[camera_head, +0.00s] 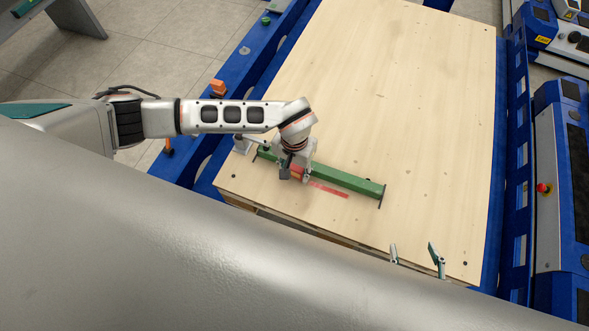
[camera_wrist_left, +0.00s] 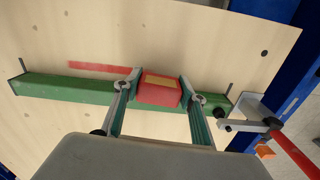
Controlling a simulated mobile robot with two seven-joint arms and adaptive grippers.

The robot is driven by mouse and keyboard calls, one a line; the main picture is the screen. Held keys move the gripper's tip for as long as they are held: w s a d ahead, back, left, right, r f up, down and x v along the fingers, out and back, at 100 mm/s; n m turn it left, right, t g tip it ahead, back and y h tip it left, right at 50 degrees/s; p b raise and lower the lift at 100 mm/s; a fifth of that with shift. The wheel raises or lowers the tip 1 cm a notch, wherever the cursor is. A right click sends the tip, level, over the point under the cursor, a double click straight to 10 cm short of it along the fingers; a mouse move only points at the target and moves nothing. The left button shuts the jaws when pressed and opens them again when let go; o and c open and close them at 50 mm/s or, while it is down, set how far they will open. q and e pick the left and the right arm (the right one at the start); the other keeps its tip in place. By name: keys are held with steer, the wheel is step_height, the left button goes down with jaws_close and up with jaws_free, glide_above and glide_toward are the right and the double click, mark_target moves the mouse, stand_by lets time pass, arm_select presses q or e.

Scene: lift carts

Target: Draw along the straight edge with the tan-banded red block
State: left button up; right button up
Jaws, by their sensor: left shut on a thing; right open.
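The red block with a tan band (camera_wrist_left: 158,92) is held between the fingers of my left gripper (camera_wrist_left: 157,84). In the head view the block (camera_head: 297,172) sits low at the near side of the green straight edge (camera_head: 350,181); I cannot tell whether it touches the bar. The straight edge (camera_wrist_left: 65,91) lies across the wooden board and is partly hidden behind the gripper and block. A red line (camera_head: 328,190) runs beside the bar, rightward from near the block; it also shows in the left wrist view (camera_wrist_left: 98,68). My right gripper (camera_head: 414,252) is open and empty over the board's near edge.
The wooden board (camera_head: 400,90) is mostly bare beyond the bar. A grey clamp-like fitting (camera_wrist_left: 253,107) stands at one end of the bar. Blue rails (camera_head: 516,150) flank the board, with blue machines (camera_head: 565,180) at the right.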

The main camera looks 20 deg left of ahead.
arm_select(q)
steer(key=shift+f, duration=0.1)
arm_select(e)
steer(key=shift+s+f, duration=0.2)
arm_select(q)
steer(key=shift+f, duration=0.4)
arm_select(e)
steer(key=shift+s+a+f, duration=0.15)
steer(key=shift+s+f, duration=0.25)
steer(key=shift+s, duration=0.05)
arm_select(q)
steer(key=shift+f+b, duration=0.4)
steer(key=shift+f, duration=0.1)
arm_select(e)
steer(key=shift+w+f, duration=0.15)
steer(key=shift+w, duration=0.05)
arm_select(q)
steer(key=shift+d, duration=0.1)
steer(key=shift+d+r, duration=0.15)
steer(key=shift+d, duration=0.7)
steer(key=shift+d+p, duration=0.3)
steer(key=shift+d, duration=0.4)
arm_select(e)
steer(key=shift+s+r, duration=0.1)
steer(key=shift+r, duration=0.2)
